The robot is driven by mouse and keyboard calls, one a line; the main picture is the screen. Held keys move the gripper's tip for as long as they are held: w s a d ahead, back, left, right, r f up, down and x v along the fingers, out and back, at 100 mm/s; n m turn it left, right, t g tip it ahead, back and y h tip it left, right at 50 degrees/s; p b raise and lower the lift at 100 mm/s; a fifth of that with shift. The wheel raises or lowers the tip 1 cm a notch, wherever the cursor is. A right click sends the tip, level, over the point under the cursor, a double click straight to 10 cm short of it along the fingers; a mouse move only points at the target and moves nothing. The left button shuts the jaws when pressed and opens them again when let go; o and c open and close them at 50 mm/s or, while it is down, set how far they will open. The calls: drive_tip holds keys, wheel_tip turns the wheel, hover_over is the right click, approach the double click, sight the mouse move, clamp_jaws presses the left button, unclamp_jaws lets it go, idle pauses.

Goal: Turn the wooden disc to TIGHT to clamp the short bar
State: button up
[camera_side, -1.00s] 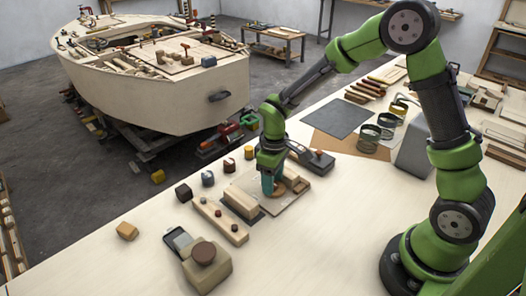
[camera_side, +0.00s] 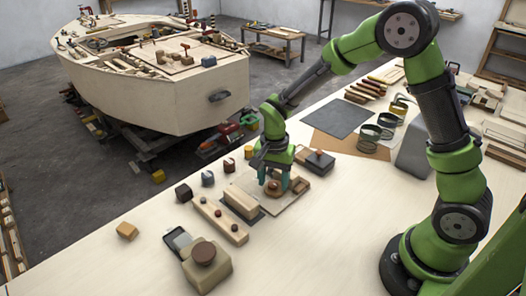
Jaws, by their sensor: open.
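The wooden disc (camera_side: 273,188) is small and brown and sits on a light board (camera_side: 288,205) in the middle of the bench. My gripper (camera_side: 274,182) is low over it, open, with one teal finger on each side of the disc. I cannot tell whether the fingers touch it. A pale wooden block (camera_side: 240,203), perhaps the short bar, lies just left of the disc on a dark plate. The TIGHT mark cannot be read at this size, and the fingers partly hide the disc.
A long pale bar with dark knobs (camera_side: 220,221) lies left of the block. A beige block with a brown round top (camera_side: 205,265) stands in front. A dark-topped box (camera_side: 319,163) is close behind on the right.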

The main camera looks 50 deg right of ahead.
sight(273, 183)
drive_tip(key=m, duration=0.4)
wheel_tip(273, 183, up, 17)
drive_tip(key=s+r+n+t+y, duration=0.1)
drive_tip(key=s+r+n+t, duration=0.1)
drive_tip(key=s+n, duration=0.4)
drive_tip(key=s+r+n+t+y, duration=0.1)
drive_tip(key=s+n+t, duration=0.4)
drive_tip(key=s, duration=0.5)
drive_tip(key=shift+d+r+n, duration=0.2)
drive_tip(key=shift+r+n, duration=0.5)
drive_tip(key=shift+n, duration=0.1)
idle(0.6)
